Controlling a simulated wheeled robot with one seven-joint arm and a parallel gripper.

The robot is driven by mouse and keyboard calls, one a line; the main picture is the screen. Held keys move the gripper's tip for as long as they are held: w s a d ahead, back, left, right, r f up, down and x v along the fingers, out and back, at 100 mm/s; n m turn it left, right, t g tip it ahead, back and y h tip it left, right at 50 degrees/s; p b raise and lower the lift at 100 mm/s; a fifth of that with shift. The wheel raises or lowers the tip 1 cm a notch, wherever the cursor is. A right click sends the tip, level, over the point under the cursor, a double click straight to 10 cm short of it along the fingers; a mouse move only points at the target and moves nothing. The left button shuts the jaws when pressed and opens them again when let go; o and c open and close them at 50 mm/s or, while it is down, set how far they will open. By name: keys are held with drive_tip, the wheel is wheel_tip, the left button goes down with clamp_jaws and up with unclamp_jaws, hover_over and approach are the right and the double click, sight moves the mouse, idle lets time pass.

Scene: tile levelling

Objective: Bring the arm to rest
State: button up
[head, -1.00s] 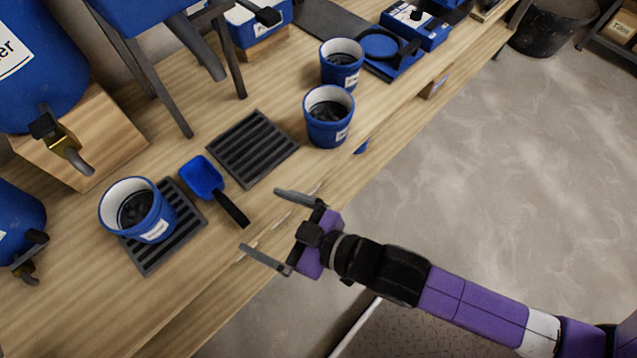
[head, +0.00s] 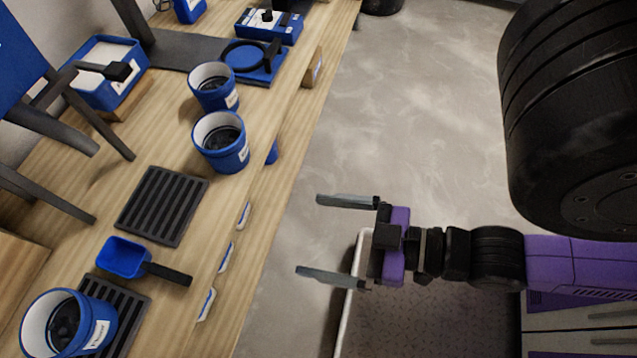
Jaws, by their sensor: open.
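My gripper (head: 340,238) is open and empty. Its two grey fingers are spread apart and point left, toward the workbench (head: 253,225). It hangs over the floor and the edge of my base, to the right of the bench's front edge, and touches nothing. My purple and black arm reaches in from the right side of the picture.
On the bench stand blue buckets (head: 221,150), (head: 213,95) and (head: 100,345). A blue scoop (head: 125,257) lies near a black grate (head: 160,207). A blue scale-like device (head: 262,62) sits farther back. Grey floor (head: 410,90) beyond the gripper is clear.

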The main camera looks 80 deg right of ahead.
wheel_tip(320, 180, up, 11)
drive_tip(key=p, duration=1.1)
